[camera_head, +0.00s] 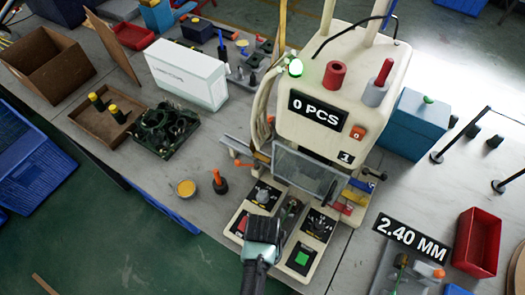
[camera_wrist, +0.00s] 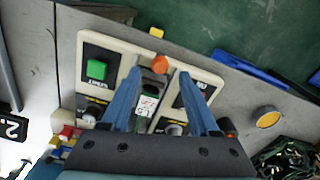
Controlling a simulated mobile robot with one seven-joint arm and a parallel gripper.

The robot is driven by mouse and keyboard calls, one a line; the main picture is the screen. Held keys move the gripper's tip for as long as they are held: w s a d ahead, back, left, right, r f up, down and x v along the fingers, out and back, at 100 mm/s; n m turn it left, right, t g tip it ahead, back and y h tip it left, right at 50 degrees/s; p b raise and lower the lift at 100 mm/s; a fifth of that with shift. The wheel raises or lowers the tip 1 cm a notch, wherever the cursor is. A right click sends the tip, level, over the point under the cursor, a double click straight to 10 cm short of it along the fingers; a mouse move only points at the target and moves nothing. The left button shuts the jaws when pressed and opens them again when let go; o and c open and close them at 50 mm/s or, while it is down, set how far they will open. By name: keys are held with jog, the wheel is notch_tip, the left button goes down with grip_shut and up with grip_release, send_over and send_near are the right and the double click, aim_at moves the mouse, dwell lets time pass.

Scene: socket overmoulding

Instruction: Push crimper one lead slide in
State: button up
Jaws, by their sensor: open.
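Crimper one (camera_head: 310,65) is the cream machine with the "0 PCS" display and a "1" label on its front. Its lead slide (camera_head: 289,214) lies low between two control pads, partly hidden by my gripper (camera_head: 265,230). In the wrist view, the lead slide (camera_wrist: 148,103) has a dark body, a pale label and an orange knob (camera_wrist: 160,64) at its outer end. My gripper's blue fingers (camera_wrist: 160,74) are open, one on each side of the slide, with the knob between the tips. I cannot tell whether they touch it.
The pads carry a green button (camera_head: 302,258) and a red button (camera_head: 243,222). A clear guard (camera_head: 305,170) hangs above the slide. A red bin (camera_head: 478,242) is at right.

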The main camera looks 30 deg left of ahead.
jog(key=shift+f, duration=1.6)
grip_shut()
